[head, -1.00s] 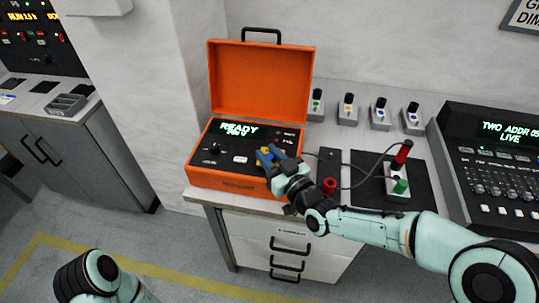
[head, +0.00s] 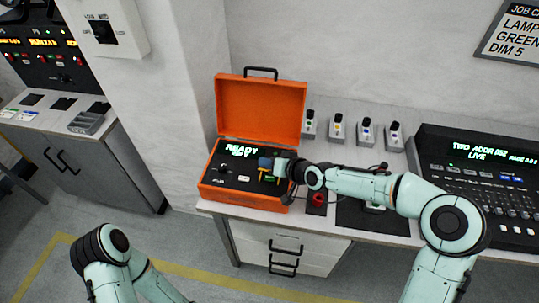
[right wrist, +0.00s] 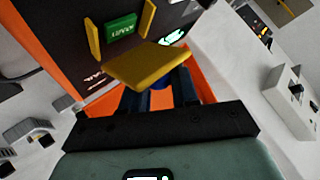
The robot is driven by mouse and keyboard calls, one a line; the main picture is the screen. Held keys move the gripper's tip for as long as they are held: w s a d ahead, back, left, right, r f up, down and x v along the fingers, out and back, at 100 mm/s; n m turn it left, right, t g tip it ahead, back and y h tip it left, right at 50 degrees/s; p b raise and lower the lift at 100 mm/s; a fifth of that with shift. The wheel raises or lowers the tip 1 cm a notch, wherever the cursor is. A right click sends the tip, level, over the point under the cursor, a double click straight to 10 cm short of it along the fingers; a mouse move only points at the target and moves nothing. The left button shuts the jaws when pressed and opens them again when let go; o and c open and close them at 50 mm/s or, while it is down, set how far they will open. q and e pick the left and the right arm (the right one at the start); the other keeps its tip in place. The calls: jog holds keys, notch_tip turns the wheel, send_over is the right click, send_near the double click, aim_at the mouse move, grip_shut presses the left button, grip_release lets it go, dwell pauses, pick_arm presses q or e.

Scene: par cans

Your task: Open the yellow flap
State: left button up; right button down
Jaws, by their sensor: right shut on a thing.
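The orange case (head: 262,110) stands open on the bench, and its dark panel (head: 228,170) reads READY. The yellow flap (right wrist: 145,64) is swung up off the panel in the right wrist view, baring a green button (right wrist: 121,25) between two yellow side guards. The button also shows as a small green patch (head: 270,178) in the head view. My right gripper (head: 267,163) is at the panel's right side. Its blue fingers (right wrist: 160,92) are shut on the flap, which partly hides their tips. My left arm shows at the lower left, its gripper out of view.
Several small grey switch boxes (head: 338,129) stand along the back of the bench. A red knob (head: 319,199) is right of the case, under my right forearm. A control console (head: 478,185) stands at the far right. The floor in front is clear.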

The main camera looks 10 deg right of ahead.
jog(key=w+g+p, duration=0.1)
jog(key=w+m+g+p, duration=0.1)
jog(key=p, duration=0.1)
jog(key=r+m+g+p, duration=0.1)
jog(key=shift+w+d+g+y+p, duration=0.3)
jog(key=shift+w+d+p, duration=0.05)
jog(key=shift+w+p, duration=0.05)
jog(key=shift+w+d+f+m+g, duration=0.1)
jog(key=shift+w+f+m+g, duration=0.25)
jog(key=shift+g, duration=0.25)
pick_arm(q)
jog(key=w+r+t, duration=0.1)
jog(key=w+r, duration=0.6)
jog(key=r, duration=0.1)
jog(key=shift+w+r+p, duration=0.3)
pick_arm(e)
jog(key=shift+w+d+f+m+g+y, duration=0.1)
jog(key=shift+w+f+m+g+y, duration=0.2)
jog(key=shift+g, duration=0.35)
jog(key=shift+w+d+f+m+g+y, duration=0.1)
jog(key=shift+w+m+g+y, duration=0.2)
jog(key=shift+m+g, duration=0.25)
jog(key=shift+g, duration=0.3)
jog(key=c, duration=1)
grip_release()
jog(key=shift+f, duration=0.1)
jog(key=shift+d, duration=0.1)
jog(key=v, duration=1.3)
jog(key=shift+s+d, duration=0.1)
